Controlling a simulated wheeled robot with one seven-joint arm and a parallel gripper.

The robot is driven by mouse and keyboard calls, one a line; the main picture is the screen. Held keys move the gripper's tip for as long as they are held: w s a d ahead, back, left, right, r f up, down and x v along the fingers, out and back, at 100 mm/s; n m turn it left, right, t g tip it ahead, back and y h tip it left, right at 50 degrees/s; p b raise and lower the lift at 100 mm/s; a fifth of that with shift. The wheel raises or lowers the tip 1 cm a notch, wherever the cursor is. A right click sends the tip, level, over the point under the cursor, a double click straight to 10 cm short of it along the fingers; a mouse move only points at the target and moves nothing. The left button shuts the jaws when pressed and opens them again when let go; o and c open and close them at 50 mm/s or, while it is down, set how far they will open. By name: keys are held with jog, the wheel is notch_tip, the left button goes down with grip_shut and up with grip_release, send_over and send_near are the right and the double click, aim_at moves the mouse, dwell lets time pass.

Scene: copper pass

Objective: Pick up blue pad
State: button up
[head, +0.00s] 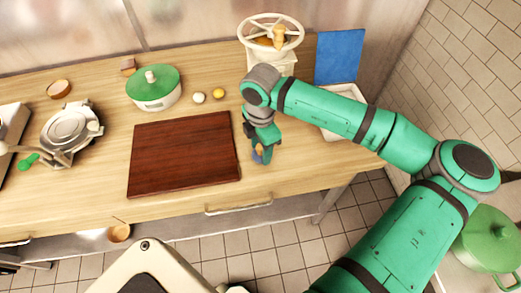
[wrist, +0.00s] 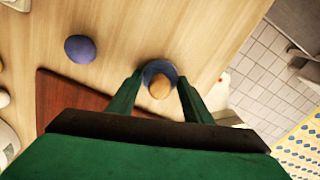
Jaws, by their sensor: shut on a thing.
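A round blue pad with a tan knob on top (wrist: 147,70) sits between the two fingers of my gripper (wrist: 159,78) in the wrist view. My gripper is shut on it, a finger at each side. In the head view my gripper (head: 261,158) points down just right of the dark red cutting board (head: 183,152), and only a small part of the blue pad shows. I cannot tell whether the pad touches the counter. A second round, purple-blue thing (wrist: 80,48) lies on the counter in the wrist view; my arm seems to hide it in the head view.
A green-lidded pot (head: 152,96), a white ball and a yellow ball (head: 218,94) stand behind the board. A white hand-wheel machine (head: 270,40), a blue panel (head: 339,56) and a white tray (head: 340,100) are at the back right. The counter's front edge is close to my gripper.

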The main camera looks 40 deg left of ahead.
jog(key=shift+r, duration=0.1)
jog(key=shift+r, duration=0.55)
jog(key=s+d+r, duration=0.8)
jog(key=s+r, duration=0.3)
jog(key=shift+s+d+r, duration=0.15)
jog(key=shift+d+r, duration=0.05)
jog(key=shift+r, duration=0.15)
jog(key=shift+o, duration=0.6)
